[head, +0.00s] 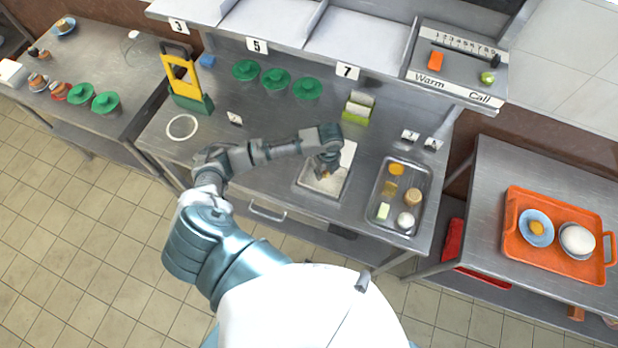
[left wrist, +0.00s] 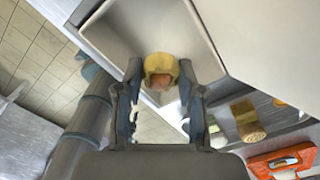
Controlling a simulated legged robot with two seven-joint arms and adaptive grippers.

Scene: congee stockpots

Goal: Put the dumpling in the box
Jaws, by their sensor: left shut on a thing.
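My left gripper (head: 325,172) reaches over the pale open box (head: 342,160) on the middle counter. It is shut on the dumpling, of which a small yellow-orange part shows below the fingers in the head view. In the left wrist view the dumpling (left wrist: 160,64) is a round yellow piece with a pinkish middle, between the two fingertips (left wrist: 160,85). The box (left wrist: 120,35) shows behind it there, with pale inner surfaces. I cannot tell whether the dumpling touches the box. My right gripper is not in view.
A metal tray (head: 424,185) with several food pieces lies right of the box. A green holder (head: 356,117) stands behind it. Green lids (head: 276,78) and a yellow-green stand (head: 184,85) are farther left. An orange tray (head: 511,210) with bowls is on the right table.

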